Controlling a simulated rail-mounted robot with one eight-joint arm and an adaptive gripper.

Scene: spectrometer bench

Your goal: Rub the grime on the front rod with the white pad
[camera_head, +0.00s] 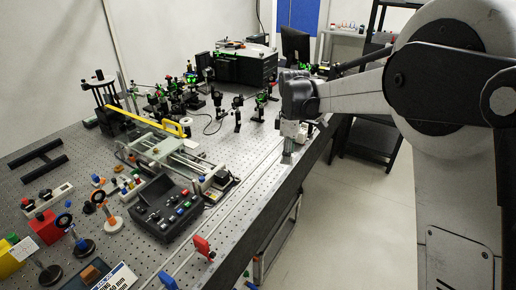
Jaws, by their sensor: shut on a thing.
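My gripper (290,140) hangs over the bench's right edge, at the far part of the long pale rails. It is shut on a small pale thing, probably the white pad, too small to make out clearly. A slide stage with parallel metal rods (180,158) between pale end blocks stands on the bench to the left of my gripper. Its near-side rod looks like the front rod; my gripper is well apart from it. Grime cannot be made out at this size.
A black control box (165,207) with coloured buttons stands in front of the stage. A yellow bar (150,122) lies behind it. Optic mounts (238,113) stand farther back. A red clamp (201,245) sits by the rails. The floor (345,215) on the right is clear.

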